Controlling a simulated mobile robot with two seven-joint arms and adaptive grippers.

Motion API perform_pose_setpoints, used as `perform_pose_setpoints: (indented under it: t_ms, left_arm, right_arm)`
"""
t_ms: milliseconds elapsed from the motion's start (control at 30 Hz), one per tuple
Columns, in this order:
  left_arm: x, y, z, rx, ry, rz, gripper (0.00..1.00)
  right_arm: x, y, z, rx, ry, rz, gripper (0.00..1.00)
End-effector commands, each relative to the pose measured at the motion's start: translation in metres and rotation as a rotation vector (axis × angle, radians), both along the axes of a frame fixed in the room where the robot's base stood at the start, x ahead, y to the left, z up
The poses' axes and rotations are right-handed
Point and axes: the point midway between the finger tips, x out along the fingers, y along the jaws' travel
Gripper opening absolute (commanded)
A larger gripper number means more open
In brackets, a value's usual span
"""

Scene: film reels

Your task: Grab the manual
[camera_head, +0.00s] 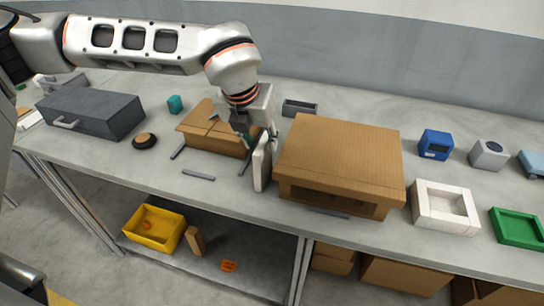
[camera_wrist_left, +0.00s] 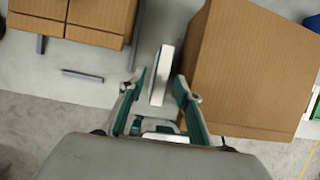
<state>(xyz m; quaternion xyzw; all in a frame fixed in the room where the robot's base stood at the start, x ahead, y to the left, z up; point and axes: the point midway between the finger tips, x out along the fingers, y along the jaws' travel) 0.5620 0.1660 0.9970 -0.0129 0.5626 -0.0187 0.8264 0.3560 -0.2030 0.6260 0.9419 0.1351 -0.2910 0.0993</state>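A thin white upright block that looks like the manual (camera_head: 261,164) stands on edge near the front of the grey table, just left of a large cardboard box. My left gripper (camera_head: 258,138) reaches down over it from behind. In the left wrist view the manual (camera_wrist_left: 162,74) lies between the two teal-edged fingers of the left gripper (camera_wrist_left: 160,85), which are apart with a visible gap on each side. Its cover is not readable. My right gripper does not show.
The large cardboard box (camera_head: 341,155) stands close to the right of the manual. An opened smaller cardboard box (camera_head: 217,139) is to the left. A grey bar (camera_head: 198,175) lies near the front edge. A white tray (camera_head: 443,208) stands further right.

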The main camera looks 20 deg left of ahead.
Motion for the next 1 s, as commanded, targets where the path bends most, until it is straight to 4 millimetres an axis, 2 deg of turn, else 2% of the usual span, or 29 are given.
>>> perform_pose_setpoints:
  t_ms: [167,467,767,1000]
  left_arm:
    - [0.0,0.004,-0.01,0.045,-0.016,-0.016,0.33]
    - [0.011,0.002,-0.036,0.044,-0.015,-0.017,0.33]
    - [0.028,0.0,-0.072,0.043,-0.015,-0.018,0.33]
    - [0.031,0.0,-0.078,0.043,-0.017,-0.017,0.33]
  right_arm:
    - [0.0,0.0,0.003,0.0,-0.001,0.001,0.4]
    - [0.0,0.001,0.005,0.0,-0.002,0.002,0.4]
    - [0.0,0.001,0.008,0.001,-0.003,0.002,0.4]
    - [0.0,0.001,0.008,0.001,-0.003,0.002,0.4]
